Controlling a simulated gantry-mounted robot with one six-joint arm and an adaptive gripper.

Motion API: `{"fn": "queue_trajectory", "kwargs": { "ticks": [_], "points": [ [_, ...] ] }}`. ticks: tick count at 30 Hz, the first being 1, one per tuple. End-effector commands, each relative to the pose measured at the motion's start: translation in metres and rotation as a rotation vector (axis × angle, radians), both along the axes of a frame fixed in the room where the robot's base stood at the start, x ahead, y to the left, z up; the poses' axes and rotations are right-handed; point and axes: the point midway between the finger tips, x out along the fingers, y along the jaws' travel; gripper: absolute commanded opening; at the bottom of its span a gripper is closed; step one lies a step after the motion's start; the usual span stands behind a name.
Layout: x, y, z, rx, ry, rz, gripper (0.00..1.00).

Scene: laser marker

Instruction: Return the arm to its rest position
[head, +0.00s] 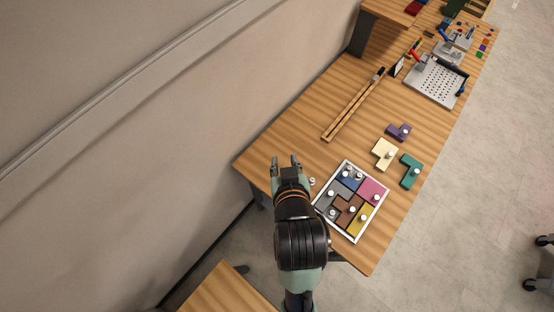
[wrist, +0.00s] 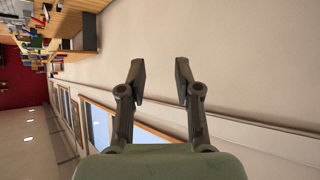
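My gripper (head: 286,162) is at the near left end of the wooden table in the head view, with my arm reaching up from the bottom of the picture. Its two fingers stand apart with nothing between them. In the wrist view my gripper (wrist: 160,82) is also open and empty. Behind the fingers there is only the plain wall (wrist: 240,60), so the gripper points toward the wall, not down at the table.
A white-framed puzzle tray (head: 347,162) with coloured knobbed pieces lies right of my arm. Loose purple (head: 398,132), cream (head: 384,154) and teal (head: 411,171) pieces lie beyond it. A perforated fixture (head: 435,81) stands farther back. The table's left part is clear.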

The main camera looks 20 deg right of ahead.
Motion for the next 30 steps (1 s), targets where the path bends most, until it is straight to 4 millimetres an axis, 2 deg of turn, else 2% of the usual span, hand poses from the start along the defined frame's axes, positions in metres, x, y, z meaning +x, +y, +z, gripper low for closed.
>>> {"fn": "queue_trajectory", "kwargs": {
  "ticks": [1, 3, 6, 15, 17, 21, 23, 30],
  "points": [
    [-0.001, 0.032, 0.023, 0.0, -0.054, 0.059, 0.33],
    [-0.006, 0.062, 0.045, 0.005, -0.111, 0.113, 0.33],
    [-0.011, 0.082, 0.061, 0.014, -0.15, 0.15, 0.33],
    [-0.012, 0.084, 0.067, 0.015, -0.156, 0.153, 0.33],
    [-0.012, 0.084, 0.079, 0.015, -0.156, 0.152, 0.33],
    [-0.012, 0.083, 0.121, 0.013, -0.156, 0.151, 0.33],
    [-0.012, 0.083, 0.131, 0.012, -0.155, 0.152, 0.33],
    [-0.012, 0.083, 0.124, 0.012, -0.153, 0.151, 0.33]
  ]
}}
